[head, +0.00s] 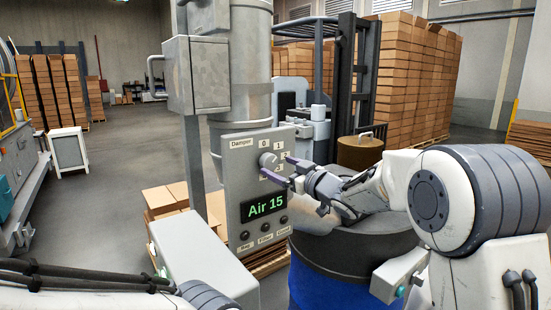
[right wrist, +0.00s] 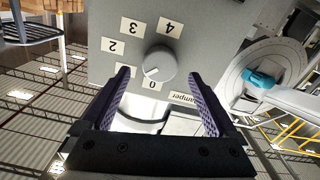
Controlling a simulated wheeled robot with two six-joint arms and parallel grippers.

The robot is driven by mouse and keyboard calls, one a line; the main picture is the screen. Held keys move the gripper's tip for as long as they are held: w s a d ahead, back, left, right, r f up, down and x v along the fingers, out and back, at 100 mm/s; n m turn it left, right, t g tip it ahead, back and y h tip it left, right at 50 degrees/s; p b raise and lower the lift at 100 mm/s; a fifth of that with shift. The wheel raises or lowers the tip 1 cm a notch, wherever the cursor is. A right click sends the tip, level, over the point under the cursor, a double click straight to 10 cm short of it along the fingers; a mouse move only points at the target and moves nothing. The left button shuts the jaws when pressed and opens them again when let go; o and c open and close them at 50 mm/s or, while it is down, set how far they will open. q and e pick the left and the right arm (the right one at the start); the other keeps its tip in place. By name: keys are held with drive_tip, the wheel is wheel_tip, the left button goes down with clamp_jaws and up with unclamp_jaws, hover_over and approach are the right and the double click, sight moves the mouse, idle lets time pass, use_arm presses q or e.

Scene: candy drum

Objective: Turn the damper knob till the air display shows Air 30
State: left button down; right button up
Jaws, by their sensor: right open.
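The grey control panel (head: 235,180) carries a round damper knob (head: 268,160) near its top, under the label Damper. The display (head: 263,207) reads Air 15 in green. My right gripper (head: 275,166) is open in front of the knob. In the right wrist view the knob (right wrist: 161,64) appears between the spread fingertips (right wrist: 160,73), with a gap on each side. The knob's pale mark points to the lower left there, seemingly between labels 0 and 1. In the head view my right fingers hide part of the number labels. My left gripper is out of view.
Several small dark knobs (head: 265,228) sit below the display. A blue drum (head: 320,285) with a dark rim stands under my right arm. A pale box (head: 200,262) juts out left of the panel. Stacked cartons (head: 415,85) and a forklift (head: 345,90) stand behind.

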sight(271, 163)
drive_tip(key=shift+p+x, duration=0.5)
drive_tip(key=shift+x, duration=1.05)
drive_tip(key=c, duration=1.4)
